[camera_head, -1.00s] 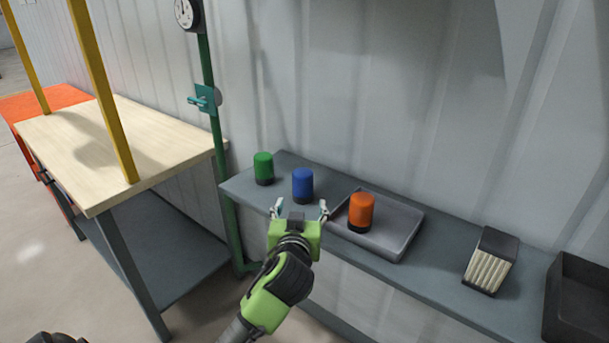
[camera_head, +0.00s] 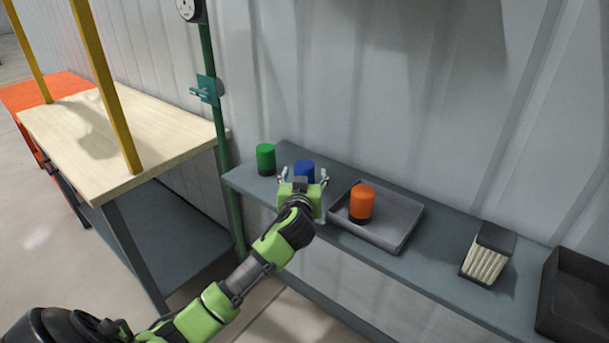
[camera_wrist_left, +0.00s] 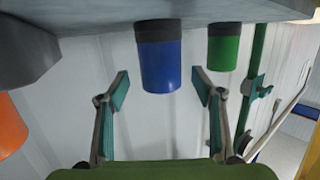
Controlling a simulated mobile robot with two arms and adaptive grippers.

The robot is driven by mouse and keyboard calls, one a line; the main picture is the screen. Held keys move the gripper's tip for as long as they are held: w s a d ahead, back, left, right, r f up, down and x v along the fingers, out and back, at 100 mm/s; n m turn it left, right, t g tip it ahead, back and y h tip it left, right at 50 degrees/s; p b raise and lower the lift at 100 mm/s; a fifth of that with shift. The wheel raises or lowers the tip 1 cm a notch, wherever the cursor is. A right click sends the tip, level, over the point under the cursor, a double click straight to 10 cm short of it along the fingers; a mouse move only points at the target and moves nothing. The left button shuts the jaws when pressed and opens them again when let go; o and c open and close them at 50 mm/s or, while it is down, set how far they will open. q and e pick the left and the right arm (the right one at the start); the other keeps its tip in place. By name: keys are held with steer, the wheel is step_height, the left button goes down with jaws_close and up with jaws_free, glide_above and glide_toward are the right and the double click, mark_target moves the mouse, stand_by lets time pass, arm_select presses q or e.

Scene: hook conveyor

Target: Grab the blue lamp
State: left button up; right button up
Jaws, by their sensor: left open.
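The blue lamp (camera_head: 304,168) stands upright on the grey shelf, between the green lamp and the grey tray. My left gripper (camera_head: 304,176) is in front of it and hides its lower part in the head view. In the left wrist view, which shows the scene upside down, the blue lamp (camera_wrist_left: 161,65) appears between the tips of the two spread fingers of the left gripper (camera_wrist_left: 161,90). Gaps show on both sides, so the fingers do not touch it. The left gripper is open and empty. My right gripper is not in view.
The green lamp (camera_head: 265,159) stands close to the left of the blue one. The orange lamp (camera_head: 361,203) stands in the grey tray (camera_head: 398,238) to the right. A ribbed block (camera_head: 487,256) and a dark bin (camera_head: 574,300) are farther right on the shelf (camera_head: 440,276). A corrugated wall is behind.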

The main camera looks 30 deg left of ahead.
arm_select(q)
steer(key=shift+x, duration=1.25)
steer(key=shift+w+a+f, duration=0.1)
steer(key=shift+w+a, duration=0.2)
steer(key=shift+w, duration=0.1)
steer(key=shift+c, duration=1.2)
steer(key=c, duration=1.1)
steer(key=shift+o, duration=0.2)
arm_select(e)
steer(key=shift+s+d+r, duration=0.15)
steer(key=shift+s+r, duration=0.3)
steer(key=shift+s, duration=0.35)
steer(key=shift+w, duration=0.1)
